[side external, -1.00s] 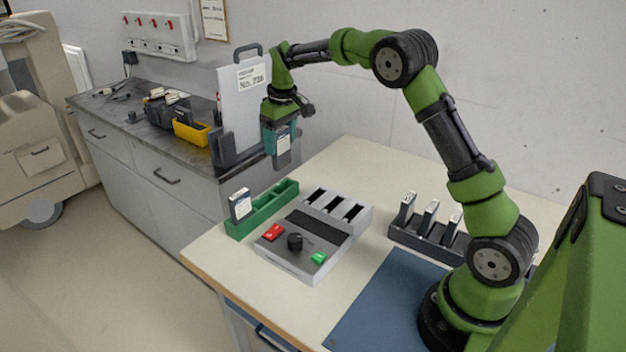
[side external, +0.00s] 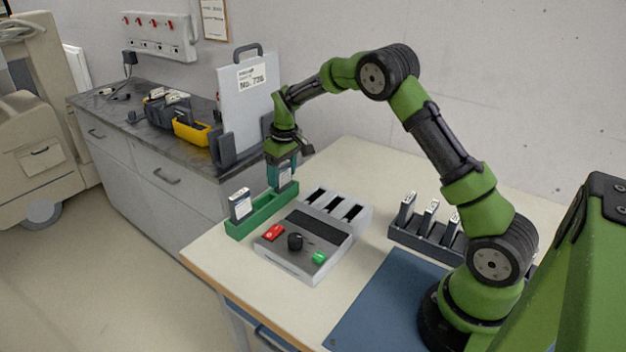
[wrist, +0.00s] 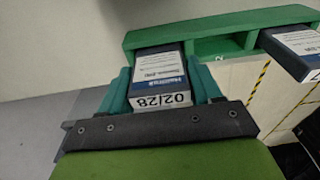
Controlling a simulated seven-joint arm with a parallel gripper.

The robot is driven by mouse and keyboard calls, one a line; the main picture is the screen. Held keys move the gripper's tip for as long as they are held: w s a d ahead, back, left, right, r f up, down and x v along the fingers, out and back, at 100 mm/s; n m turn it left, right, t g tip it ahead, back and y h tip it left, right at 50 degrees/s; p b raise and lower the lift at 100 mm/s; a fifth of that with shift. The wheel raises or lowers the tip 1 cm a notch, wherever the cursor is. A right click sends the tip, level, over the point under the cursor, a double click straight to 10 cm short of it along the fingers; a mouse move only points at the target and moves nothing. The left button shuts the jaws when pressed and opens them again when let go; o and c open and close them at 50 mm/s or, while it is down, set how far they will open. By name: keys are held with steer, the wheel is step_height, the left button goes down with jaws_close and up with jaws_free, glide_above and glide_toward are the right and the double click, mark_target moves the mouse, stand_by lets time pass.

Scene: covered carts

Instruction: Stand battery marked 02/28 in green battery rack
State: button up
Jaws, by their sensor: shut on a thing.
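The battery marked 02/28 (wrist: 160,82) is dark with a white and blue label. My gripper (side external: 283,180) is shut on it, with a teal finger on each side in the wrist view (wrist: 162,90). The battery (side external: 285,174) is upright at the right end of the green battery rack (side external: 262,212). Its lower end is at or in that end slot; how deep it sits is hidden. The rack also shows in the wrist view (wrist: 215,25). Another battery (side external: 240,204) stands in the rack's left end, and the slot between looks empty.
A grey charger (side external: 310,235) with empty slots, a knob and red and green buttons stands right of the rack. A dark rack (side external: 425,238) with several batteries is farther right. A grey panel marked No. 726 (side external: 243,110) rises behind on the side bench.

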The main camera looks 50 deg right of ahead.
steer(key=shift+f, duration=0.1)
steer(key=o, duration=1.3)
steer(key=shift+c, duration=0.2)
step_height(320, 180, up, 12)
steer(key=s, duration=0.1)
steer(key=s+a+r+m+t, duration=0.1)
steer(key=s+a+r+t, duration=0.1)
steer(key=s+a+r, duration=0.4)
steer(key=s+a+m+t+y, duration=0.1)
steer(key=s+a, duration=0.3)
steer(key=s, duration=0.7)
steer(key=s+a+m+t+y, duration=0.1)
steer(key=s+a, duration=0.3)
steer(key=s, duration=0.7)
steer(key=shift+a+r+m+t, duration=0.2)
steer(key=shift+r+m+t, duration=0.25)
steer(key=shift+t, duration=0.45)
